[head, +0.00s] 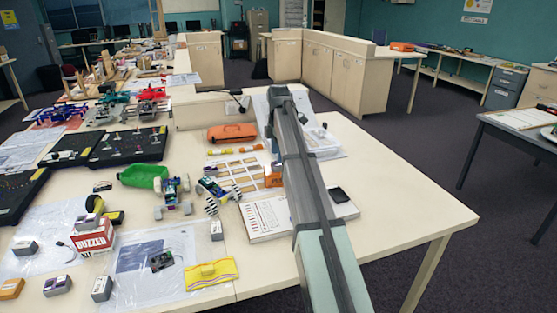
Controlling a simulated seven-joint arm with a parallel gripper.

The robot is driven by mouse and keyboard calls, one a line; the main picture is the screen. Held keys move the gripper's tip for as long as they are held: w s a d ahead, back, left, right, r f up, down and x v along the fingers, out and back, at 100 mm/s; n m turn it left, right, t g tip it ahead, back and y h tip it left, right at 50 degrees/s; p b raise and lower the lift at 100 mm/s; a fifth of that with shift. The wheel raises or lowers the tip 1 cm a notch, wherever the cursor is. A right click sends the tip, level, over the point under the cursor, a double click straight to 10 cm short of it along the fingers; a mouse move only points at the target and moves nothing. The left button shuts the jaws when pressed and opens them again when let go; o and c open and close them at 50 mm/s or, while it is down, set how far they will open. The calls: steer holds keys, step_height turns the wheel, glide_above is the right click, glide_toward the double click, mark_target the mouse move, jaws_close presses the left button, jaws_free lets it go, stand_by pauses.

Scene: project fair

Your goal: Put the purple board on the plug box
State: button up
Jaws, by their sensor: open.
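I cannot surely pick out the purple board. A small dark circuit board (161,261) lies on a printed sheet at the front left, but its colour is too dark to tell. A purple-blue item (64,112) sits among models at the far left. I cannot tell which item is the plug box; a white and red box marked BUZZER (93,238) and several small grey boxes, one of them near the front edge (102,288), stand at the left. My arm reaches over the table right of centre. Its links hide my gripper, so its fingers do not show.
A flat white box (265,217) with a black item (338,194) lies beside my arm. A green bottle (143,176), wheeled models (172,193), an orange case (231,133) and a yellow packet (211,273) crowd the left. The table's right side (410,207) is clear.

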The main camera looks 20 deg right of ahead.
step_height(320, 180, up, 8)
steer(key=shift+r, duration=0.2)
stand_by(0.6)
